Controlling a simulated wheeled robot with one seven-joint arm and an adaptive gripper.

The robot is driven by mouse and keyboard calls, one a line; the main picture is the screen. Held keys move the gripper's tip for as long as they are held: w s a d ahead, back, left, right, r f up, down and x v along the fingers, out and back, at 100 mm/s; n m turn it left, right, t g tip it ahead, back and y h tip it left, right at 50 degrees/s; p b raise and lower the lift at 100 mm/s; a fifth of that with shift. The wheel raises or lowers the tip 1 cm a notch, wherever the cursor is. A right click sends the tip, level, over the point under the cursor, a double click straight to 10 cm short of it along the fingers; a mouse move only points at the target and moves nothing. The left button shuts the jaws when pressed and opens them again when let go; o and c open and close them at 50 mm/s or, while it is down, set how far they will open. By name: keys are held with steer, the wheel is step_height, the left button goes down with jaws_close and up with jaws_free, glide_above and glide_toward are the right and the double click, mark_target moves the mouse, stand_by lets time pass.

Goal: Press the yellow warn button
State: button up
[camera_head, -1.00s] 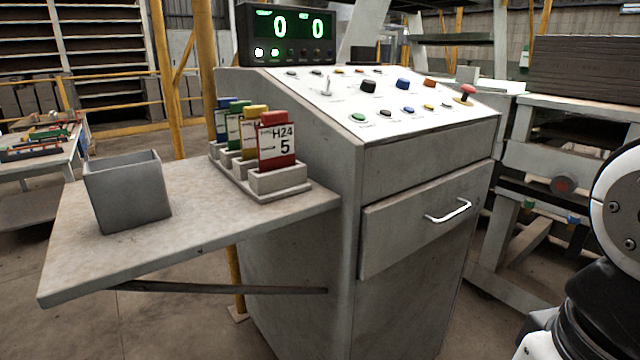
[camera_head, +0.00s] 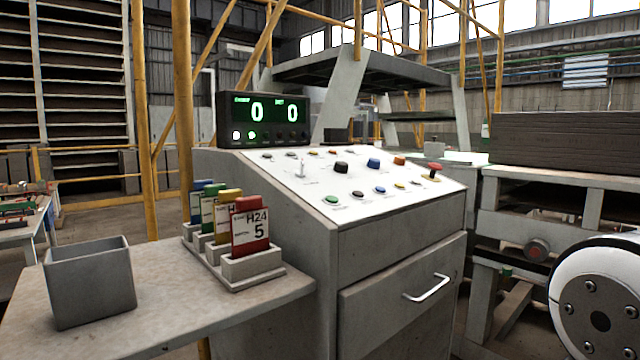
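The sloped white panel (camera_head: 300,185) of the grey console carries several small coloured buttons and knobs. A yellow button (camera_head: 400,185) sits in the front row, right of a blue one (camera_head: 380,190). A smaller yellowish one (camera_head: 314,153) is in the back row. The labels are too small to read, so I cannot tell which is marked warn. My gripper is not in view; only a white and dark joint of my arm (camera_head: 600,318) shows at the lower right, well apart from the panel.
A red mushroom-shaped button (camera_head: 435,167) stands at the panel's right. A display (camera_head: 265,119) reading 0 and 0 stands behind it. The left side shelf (camera_head: 170,290) holds a grey bin (camera_head: 92,288) and a rack of coloured cards (camera_head: 245,228). A drawer handle (camera_head: 428,288) sticks out below.

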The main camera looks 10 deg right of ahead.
jaws_close()
stand_by(1.1)
